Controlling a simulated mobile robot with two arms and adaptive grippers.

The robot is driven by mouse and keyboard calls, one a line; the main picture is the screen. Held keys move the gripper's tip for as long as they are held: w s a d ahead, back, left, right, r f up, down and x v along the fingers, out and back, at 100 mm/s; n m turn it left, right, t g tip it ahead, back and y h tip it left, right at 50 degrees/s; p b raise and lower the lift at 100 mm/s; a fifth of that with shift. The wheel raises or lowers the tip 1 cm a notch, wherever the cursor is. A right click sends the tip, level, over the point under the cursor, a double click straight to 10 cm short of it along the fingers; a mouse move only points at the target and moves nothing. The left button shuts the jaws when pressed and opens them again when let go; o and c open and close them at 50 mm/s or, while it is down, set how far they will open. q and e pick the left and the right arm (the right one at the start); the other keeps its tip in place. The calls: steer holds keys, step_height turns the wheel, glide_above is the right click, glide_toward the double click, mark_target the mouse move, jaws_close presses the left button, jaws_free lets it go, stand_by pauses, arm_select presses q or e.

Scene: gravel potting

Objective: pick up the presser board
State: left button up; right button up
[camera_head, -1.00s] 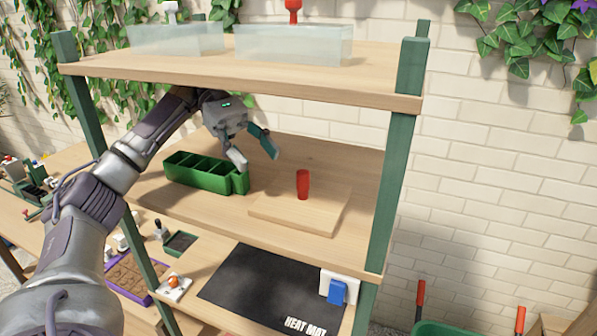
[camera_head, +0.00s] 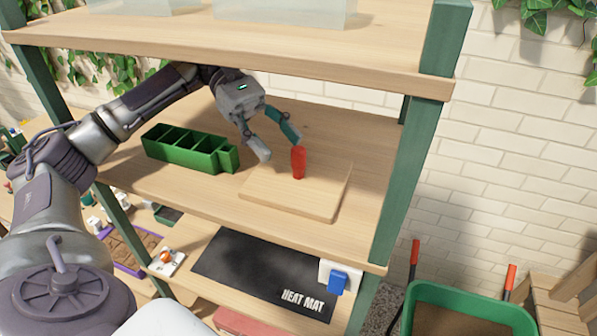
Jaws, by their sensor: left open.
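The presser board (camera_head: 270,197) is a flat square of light wood with an upright red handle (camera_head: 298,163) on top. It lies on the middle shelf (camera_head: 350,138) of a wooden rack with green posts. My left gripper (camera_head: 281,147) is open above the back left part of the board. One fingertip is close to the red handle; I cannot tell whether they touch. The gripper holds nothing. My right gripper does not show.
A green divided tray (camera_head: 190,150) stands left of the board on the same shelf. The upper shelf (camera_head: 250,45) hangs over my arm and carries clear bins. A green post (camera_head: 410,170) stands at the right. Below lies a black heat mat (camera_head: 250,272).

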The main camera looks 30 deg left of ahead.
mark_target(298, 176)
arm_select(q)
steer(key=shift+d+p, duration=0.35)
steer(key=shift+d, duration=0.05)
steer(key=p+x, duration=0.2)
steer(key=x, duration=0.1)
steer(key=shift+d, duration=0.4)
steer(key=shift+d+f, duration=0.3)
steer(key=shift+d, duration=0.1)
steer(key=shift+a, duration=0.1)
steer(key=c, duration=0.3)
jaws_close()
